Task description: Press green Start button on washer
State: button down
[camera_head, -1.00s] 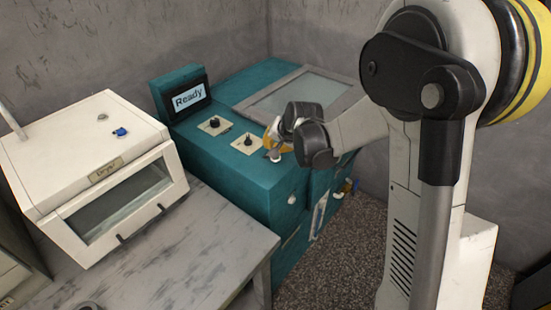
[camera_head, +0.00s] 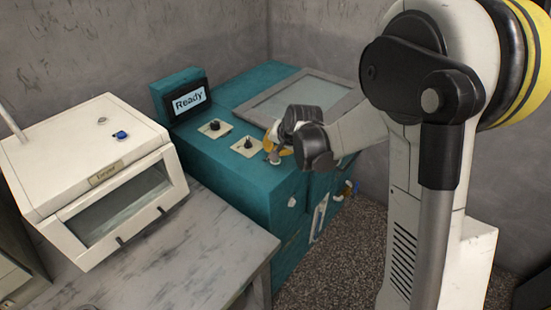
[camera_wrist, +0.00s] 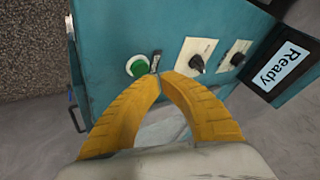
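The washer is a teal cabinet; its body (camera_head: 235,180) stands at the middle of the head view and fills the upper part of the wrist view (camera_wrist: 112,40). The round green Start button (camera_wrist: 138,66) shows in the wrist view, just beyond and slightly left of my fingertips. My gripper (camera_wrist: 160,76) has yellow fingers that meet at the tips, with nothing seen between them. In the head view my gripper (camera_head: 274,155) is over the washer's front top edge, right of the knobs, and the green button is hidden there. I cannot tell whether the fingertips touch the panel.
The washer's display (camera_head: 189,100) reads "Ready". Two black knobs on pale plates, a near one (camera_head: 247,143) and a far one (camera_head: 214,125), lie beside my gripper. A white box-shaped device (camera_head: 85,150) stands on the table (camera_head: 190,245) at left.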

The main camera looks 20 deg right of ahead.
jog(key=shift+f+b, duration=0.45)
jog(key=shift+f+b, duration=0.3)
jog(key=shift+f, duration=0.1)
dwell(0.7)
jog(key=shift+r, duration=0.15)
jog(key=shift+r+p, duration=0.55)
jog(key=shift+r, duration=0.15)
jog(key=shift+r, duration=0.1)
jog(key=shift+r+p, duration=1.75)
jog(key=shift+r, duration=0.65)
